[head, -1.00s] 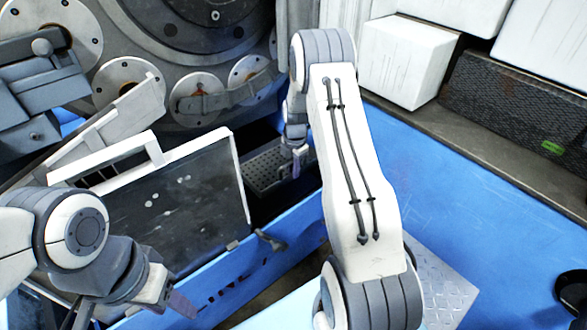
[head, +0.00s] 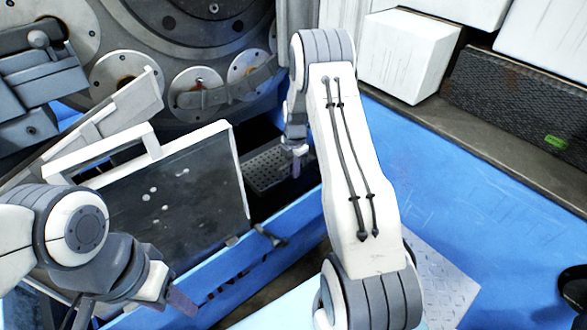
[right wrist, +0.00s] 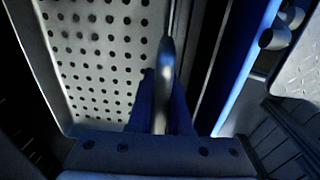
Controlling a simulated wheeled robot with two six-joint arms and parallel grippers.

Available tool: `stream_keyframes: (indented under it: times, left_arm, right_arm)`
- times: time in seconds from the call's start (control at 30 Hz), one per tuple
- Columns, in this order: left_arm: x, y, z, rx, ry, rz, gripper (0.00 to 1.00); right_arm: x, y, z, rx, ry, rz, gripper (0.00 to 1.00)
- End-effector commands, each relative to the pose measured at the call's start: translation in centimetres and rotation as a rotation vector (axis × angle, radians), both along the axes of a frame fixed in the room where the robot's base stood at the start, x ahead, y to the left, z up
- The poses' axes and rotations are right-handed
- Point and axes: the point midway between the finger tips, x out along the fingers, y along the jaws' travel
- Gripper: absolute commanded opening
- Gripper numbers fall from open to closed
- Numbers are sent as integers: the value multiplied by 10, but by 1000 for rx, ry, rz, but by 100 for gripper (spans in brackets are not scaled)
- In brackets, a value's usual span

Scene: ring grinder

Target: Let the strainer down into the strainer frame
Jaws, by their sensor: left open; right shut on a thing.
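The strainer (head: 262,172) is a grey metal tray full of small holes, inside the dark opening of the blue machine in the head view. It fills the left of the right wrist view (right wrist: 95,55). My right gripper (head: 297,163) is shut on the strainer's rod-like handle (right wrist: 165,70); its dark fingers (right wrist: 158,100) are on either side of the handle. The strainer frame cannot be made out clearly; the opening's inside is dark and partly hidden by the strainer and my arm. My left gripper (head: 180,300) is open and empty, low at the left, in front of the machine.
A raised glass-like panel with a white frame (head: 140,140) stands left of the opening. A blue wall (head: 215,265) with a small dark latch (head: 270,236) borders it in front. White boxes (head: 408,55) and a dark mesh crate (head: 515,100) stand at the upper right.

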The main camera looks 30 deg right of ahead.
Motion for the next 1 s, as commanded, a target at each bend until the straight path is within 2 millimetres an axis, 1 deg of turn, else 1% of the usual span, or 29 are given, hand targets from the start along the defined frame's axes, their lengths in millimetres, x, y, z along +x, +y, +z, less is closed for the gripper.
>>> stream_keyframes:
  times: [0.8, 1.0]
  left_arm:
    - [0, 0, -16, 0, 0, 0, 50]
    - [0, 0, -18, 0, 0, 0, 50]
  right_arm:
    - [1, 0, -27, -1, -4, 0, 0]
    - [1, 0, -31, -1, -4, 0, 0]
